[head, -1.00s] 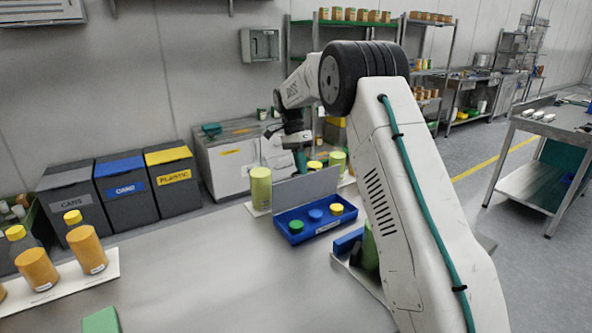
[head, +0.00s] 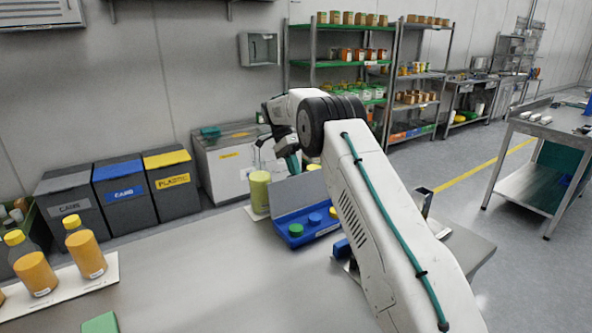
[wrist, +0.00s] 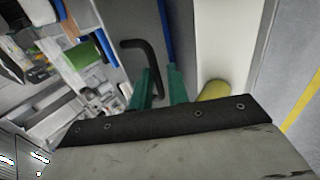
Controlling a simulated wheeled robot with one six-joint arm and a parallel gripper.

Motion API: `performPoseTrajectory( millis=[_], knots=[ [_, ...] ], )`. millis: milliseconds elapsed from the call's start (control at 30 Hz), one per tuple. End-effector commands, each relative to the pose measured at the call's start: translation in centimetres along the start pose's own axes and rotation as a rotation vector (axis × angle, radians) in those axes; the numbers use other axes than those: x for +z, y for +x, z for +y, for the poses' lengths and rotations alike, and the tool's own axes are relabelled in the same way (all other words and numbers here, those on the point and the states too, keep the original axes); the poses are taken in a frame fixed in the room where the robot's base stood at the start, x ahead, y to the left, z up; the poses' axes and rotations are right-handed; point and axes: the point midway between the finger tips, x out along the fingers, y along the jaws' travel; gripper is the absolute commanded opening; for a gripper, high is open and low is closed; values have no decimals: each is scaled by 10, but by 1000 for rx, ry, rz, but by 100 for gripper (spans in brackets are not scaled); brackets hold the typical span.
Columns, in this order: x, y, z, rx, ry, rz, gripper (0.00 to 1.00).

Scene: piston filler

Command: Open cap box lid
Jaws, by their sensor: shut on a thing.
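The cap box (head: 297,241) is a blue tray on the table, with green, blue and yellow caps in it. Its grey lid (head: 296,191) stands raised along the back edge, and the box is open at the top. My gripper (head: 293,163) is at the lid's upper side, behind the box. In the wrist view the green fingers (wrist: 160,88) are shut on the black lid handle (wrist: 150,55), which stands on a grey panel beside a blue edge. The fingers hide part of the handle. My arm hides the right end of the box and lid.
A yellow-green container (head: 260,191) stands on a white board just left of the lid. Amber bottles (head: 86,252) stand on a white board at the left. Bins (head: 122,188) and a white cabinet (head: 225,165) are behind the table. The table's front middle is clear.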

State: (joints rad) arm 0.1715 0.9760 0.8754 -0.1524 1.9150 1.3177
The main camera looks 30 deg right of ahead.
Motion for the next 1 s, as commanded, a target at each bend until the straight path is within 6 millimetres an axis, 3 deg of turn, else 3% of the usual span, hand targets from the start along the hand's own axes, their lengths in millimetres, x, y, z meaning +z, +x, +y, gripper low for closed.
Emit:
performPoseTrajectory(
  millis=[167, 200, 233, 767, 1000],
  knots=[
    [0, 1, -6, -19, -2, 5, 0],
    [0, 1, -6, -19, -2, 4, 26],
    [1, 1, -6, -18, -2, 4, 31],
    [0, -2, -3, -18, -1, 4, 31],
    [0, -23, 12, -20, -1, 4, 31]
  ],
)
